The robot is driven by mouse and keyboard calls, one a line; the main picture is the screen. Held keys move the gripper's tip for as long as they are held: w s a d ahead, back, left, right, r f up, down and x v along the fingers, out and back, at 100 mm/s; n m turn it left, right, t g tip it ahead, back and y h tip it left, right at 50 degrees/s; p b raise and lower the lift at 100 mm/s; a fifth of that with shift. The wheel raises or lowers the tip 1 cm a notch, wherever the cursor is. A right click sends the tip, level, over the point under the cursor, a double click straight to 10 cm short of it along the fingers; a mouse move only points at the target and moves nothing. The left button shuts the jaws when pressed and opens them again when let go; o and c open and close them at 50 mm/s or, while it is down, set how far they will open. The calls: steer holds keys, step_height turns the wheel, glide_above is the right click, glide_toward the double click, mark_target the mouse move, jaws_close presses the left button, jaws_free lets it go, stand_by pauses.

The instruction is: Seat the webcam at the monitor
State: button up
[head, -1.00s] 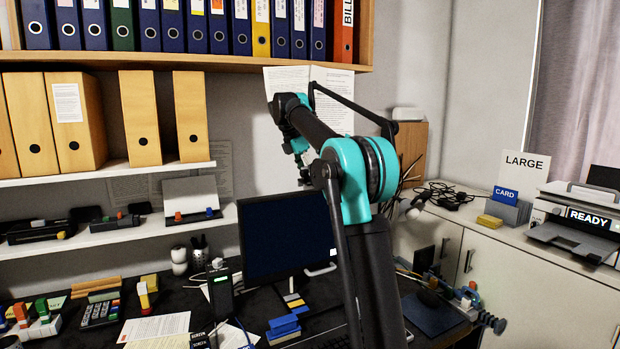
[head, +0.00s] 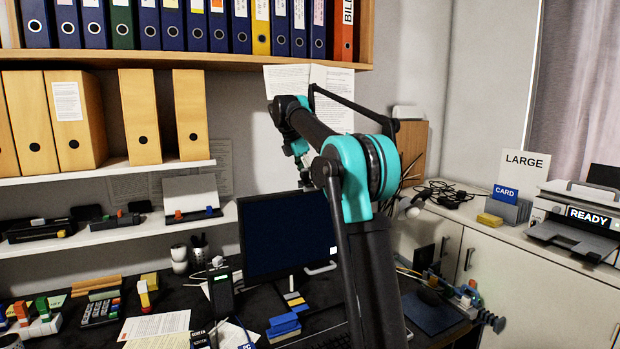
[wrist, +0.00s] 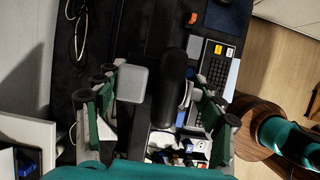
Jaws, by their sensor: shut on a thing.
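The monitor (head: 283,238) stands upright on the dark desk, its screen dark. My gripper (head: 304,172) is just above the monitor's top edge, largely hidden behind my arm in the head view. In the wrist view my gripper (wrist: 158,112) has its two green-and-grey fingers around a dark rounded body (wrist: 173,75), which I take to be the webcam. A light grey block (wrist: 132,84) sits beside it, against the left finger; I cannot tell whether it is part of the webcam. Whether the webcam touches the monitor is hidden.
The keyboard (wrist: 215,72) lies on the desk in front of the monitor. Blue blocks (head: 284,326) and papers (head: 156,325) lie on the desk. A shelf (head: 112,172) with wooden files is at the left. The printer (head: 580,228) is at the right.

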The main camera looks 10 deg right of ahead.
steer(key=shift+f, duration=0.95)
steer(key=o, duration=1.4)
steer(key=v, duration=1.2)
